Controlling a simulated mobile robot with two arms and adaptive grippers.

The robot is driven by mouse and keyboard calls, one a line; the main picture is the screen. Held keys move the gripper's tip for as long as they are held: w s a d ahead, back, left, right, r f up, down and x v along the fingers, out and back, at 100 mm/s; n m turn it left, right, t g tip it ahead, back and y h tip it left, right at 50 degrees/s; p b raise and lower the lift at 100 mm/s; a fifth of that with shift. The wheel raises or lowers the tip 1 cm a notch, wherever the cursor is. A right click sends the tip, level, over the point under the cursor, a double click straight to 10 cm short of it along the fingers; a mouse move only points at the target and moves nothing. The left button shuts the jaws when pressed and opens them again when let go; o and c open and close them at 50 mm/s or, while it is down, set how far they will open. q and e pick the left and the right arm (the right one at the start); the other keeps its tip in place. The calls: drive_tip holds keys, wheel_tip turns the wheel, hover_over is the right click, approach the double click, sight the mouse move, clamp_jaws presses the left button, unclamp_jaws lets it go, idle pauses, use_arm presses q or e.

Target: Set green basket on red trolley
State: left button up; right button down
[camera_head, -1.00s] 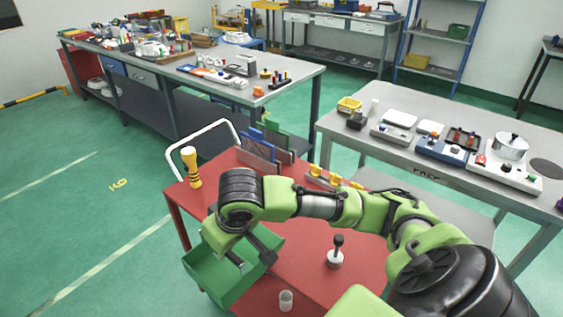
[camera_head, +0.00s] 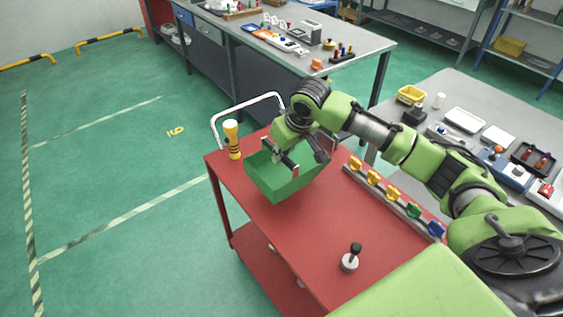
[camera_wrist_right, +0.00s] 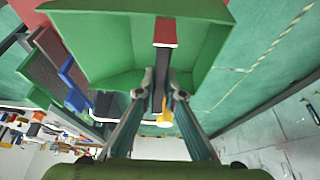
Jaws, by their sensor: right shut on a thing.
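The green basket (camera_head: 280,183) is over the far left part of the red trolley (camera_head: 300,228) in the head view. I cannot tell whether its bottom touches the red top. My right gripper (camera_head: 303,160) is shut on the basket at its handle bar, which has a red end. In the right wrist view, the open basket (camera_wrist_right: 105,62) looks empty, and the bar passes between the fingertips (camera_wrist_right: 160,88). My left gripper is not in view.
The trolley's front middle is clear. A grey table (camera_head: 452,95) stands at right, a workbench (camera_head: 345,55) behind.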

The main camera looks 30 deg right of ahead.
hover_over(279, 167)
drive_tip(key=f, duration=0.4)
drive_tip(key=shift+s+f+p, duration=0.15)
drive_tip(key=shift+s+p, duration=0.15)
drive_tip(key=shift+s, duration=0.1)
wheel_tip(279, 167, down, 2)
drive_tip(key=shift+f+p, duration=0.15)
drive_tip(key=shift+p, duration=0.45)
drive_tip(key=shift+f, duration=0.35)
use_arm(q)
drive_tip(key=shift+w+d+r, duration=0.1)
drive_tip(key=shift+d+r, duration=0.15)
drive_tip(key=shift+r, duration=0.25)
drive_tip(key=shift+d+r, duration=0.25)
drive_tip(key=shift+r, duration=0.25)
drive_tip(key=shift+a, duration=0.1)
use_arm(e)
drive_tip(key=shift+f, duration=0.1)
drive_tip(key=c, duration=2.2)
unclamp_jaws()
drive_tip(key=shift+f, duration=0.1)
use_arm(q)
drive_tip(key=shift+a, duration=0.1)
use_arm(e)
drive_tip(key=shift+o, duration=0.3)
drive_tip(key=shift+s, duration=0.1)
